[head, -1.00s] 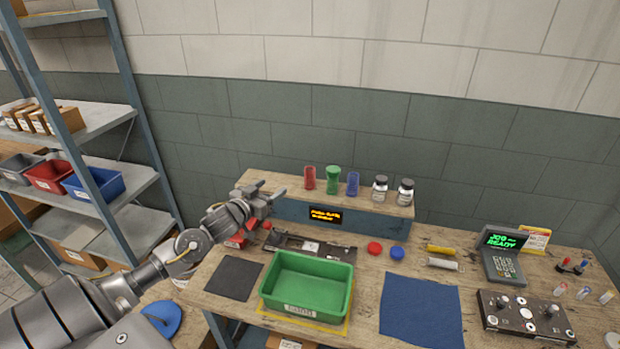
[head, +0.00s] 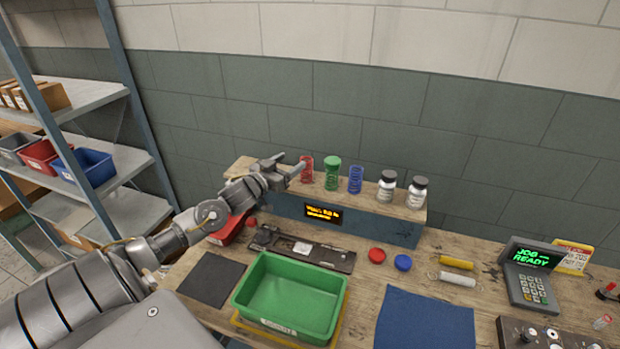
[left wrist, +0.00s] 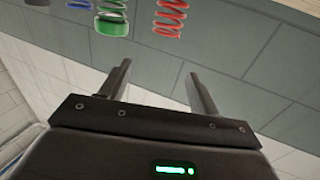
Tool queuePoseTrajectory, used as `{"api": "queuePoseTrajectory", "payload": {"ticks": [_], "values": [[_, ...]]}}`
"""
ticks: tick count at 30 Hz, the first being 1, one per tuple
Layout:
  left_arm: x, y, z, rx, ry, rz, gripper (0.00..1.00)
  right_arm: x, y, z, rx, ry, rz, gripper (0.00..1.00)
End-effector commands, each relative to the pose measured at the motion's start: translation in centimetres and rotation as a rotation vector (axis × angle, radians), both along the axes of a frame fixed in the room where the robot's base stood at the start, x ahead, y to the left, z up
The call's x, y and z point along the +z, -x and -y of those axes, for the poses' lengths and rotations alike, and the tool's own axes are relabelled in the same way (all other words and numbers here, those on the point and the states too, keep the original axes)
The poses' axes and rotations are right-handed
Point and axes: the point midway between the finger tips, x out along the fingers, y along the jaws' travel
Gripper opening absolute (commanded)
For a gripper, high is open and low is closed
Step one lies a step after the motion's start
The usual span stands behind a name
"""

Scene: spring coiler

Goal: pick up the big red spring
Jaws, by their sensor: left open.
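The red spring (head: 306,169) stands upright on the raised wooden shelf, leftmost of the three coloured springs. It also shows in the left wrist view (left wrist: 170,18), beyond the jaws and between their lines. My left gripper (head: 292,165) is open, its fingertips just left of the red spring at about its height. In the left wrist view the two fingers (left wrist: 160,80) are spread with nothing between them. In that view the spring looks clear of the fingertips. My right gripper is not in view.
A green spring (head: 332,174) and a blue spring (head: 355,180) stand right of the red one, then two jars (head: 387,189). Below are a green tray (head: 290,335), a dark fixture (head: 310,253), red and blue discs (head: 377,255) and a blue mat (head: 425,320).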

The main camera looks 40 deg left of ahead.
Motion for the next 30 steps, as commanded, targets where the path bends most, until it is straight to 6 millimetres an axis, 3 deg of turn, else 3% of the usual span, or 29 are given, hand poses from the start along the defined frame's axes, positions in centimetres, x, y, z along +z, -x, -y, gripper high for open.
{"api": "queuePoseTrajectory", "payload": {"ticks": [1,6,13,22,30], "values": [[-1.4,0.1,-0.1,0.002,-0.001,-0.001,0.62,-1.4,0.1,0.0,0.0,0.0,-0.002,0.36],[-2.6,0.3,-0.3,0.005,-0.001,-0.001,0.62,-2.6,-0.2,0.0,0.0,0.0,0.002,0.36],[-2.3,-0.2,-0.3,0.005,0.001,0.001,0.62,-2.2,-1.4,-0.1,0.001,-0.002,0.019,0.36],[-2.3,-4.4,-0.4,0.005,0.002,0.002,0.62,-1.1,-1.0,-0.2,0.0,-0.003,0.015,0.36],[-2.6,-5.5,-0.3,0.003,0.0,-0.001,0.62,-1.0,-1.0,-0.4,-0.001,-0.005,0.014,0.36]]}}
